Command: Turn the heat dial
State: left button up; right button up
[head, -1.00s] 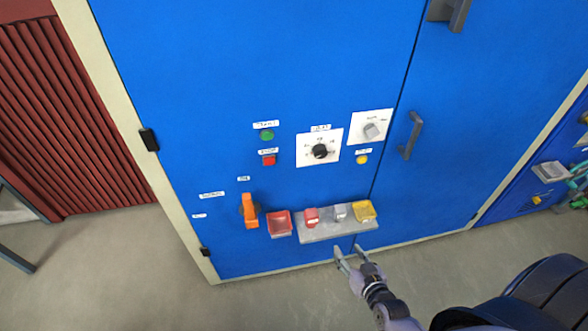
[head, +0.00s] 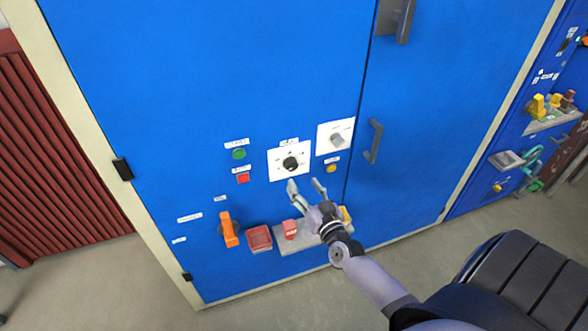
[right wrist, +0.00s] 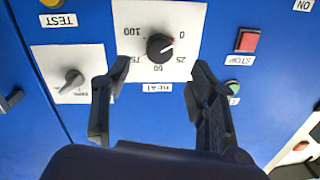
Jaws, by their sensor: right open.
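The heat dial is a black round knob (head: 290,163) on a white scale plate (head: 274,173) on the blue cabinet door. In the right wrist view the knob (right wrist: 160,46) shows upside down with the numbers 0, 25, 50, 75 and 100 around it and a HEAT label (right wrist: 157,87). My right gripper (head: 305,187) is open and empty, just below the dial plate and apart from the knob. In the right wrist view its two fingertips (right wrist: 148,72) stand either side of the knob, nearer the camera. My left gripper is not in view.
A grey selector (head: 338,140) sits right of the dial. A green button (head: 239,154) and red stop button (head: 243,178) sit left, a yellow test button (head: 331,168) right. Below are an orange handle (head: 229,230), a red tray (head: 259,238) and a grey shelf (head: 287,247). A door handle (head: 373,142) sticks out.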

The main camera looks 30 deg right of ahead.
aim_at(292, 168)
jog(key=w, duration=0.2)
jog(key=w+d, duration=0.1)
jog(key=w, duration=0.4)
jog(key=shift+w+d, duration=0.15)
jog(key=shift+w, duration=0.05)
jog(key=c, duration=1.2)
jog(key=shift+o, duration=0.2)
jog(key=shift+f+m, duration=0.1)
jog(key=shift+m, duration=0.2)
jog(key=m+b, duration=0.2)
jog(key=m, duration=0.2)
jog(key=shift+m, duration=0.4)
jog(key=m+b, duration=0.2)
jog(key=m, duration=0.1)
jog(key=shift+m, duration=0.3)
jog(key=shift+a+m+h+b, duration=0.2)
jog(key=shift+m+h+b, duration=0.15)
jog(key=shift+m, duration=1.15)
